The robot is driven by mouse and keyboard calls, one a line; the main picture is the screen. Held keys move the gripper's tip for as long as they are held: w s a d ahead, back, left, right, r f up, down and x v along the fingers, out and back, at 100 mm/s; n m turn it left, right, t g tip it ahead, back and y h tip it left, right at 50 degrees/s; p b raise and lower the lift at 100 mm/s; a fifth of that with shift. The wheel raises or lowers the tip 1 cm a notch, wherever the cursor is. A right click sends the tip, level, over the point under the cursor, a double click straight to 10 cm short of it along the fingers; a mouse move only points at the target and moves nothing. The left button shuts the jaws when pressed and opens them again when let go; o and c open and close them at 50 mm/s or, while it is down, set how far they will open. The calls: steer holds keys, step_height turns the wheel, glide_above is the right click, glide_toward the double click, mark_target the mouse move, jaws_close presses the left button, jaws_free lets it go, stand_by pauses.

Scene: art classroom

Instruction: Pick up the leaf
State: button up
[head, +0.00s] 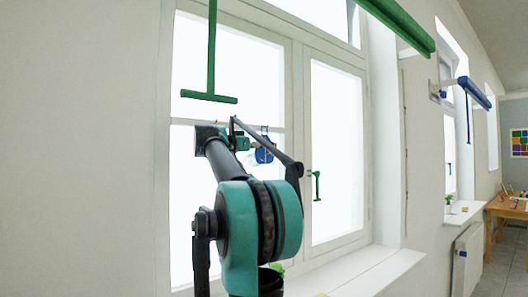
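A small bright green patch (277,266) shows low by the window sill, just right of my arm. It may be the leaf, but my arm hides part of it and its full shape cannot be made out. My teal and black arm rises in front of the window, with its far end around the middle of the panes. The fingers of my gripper cannot be made out there, so I cannot tell whether it is open or shut. No object can be seen held.
The white window sill (375,272) runs along the wall to the right. A green window handle (317,185) and a hanging green T-shaped bar (210,97) are near my arm. A small potted plant (449,203) stands on the farther sill, with a wooden table (507,207) beyond.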

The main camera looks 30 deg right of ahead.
steer(key=shift+w+d, duration=0.15)
steer(key=shift+d, duration=0.65)
steer(key=shift+w+d, duration=0.1)
steer(key=shift+d, duration=0.65)
jaws_close()
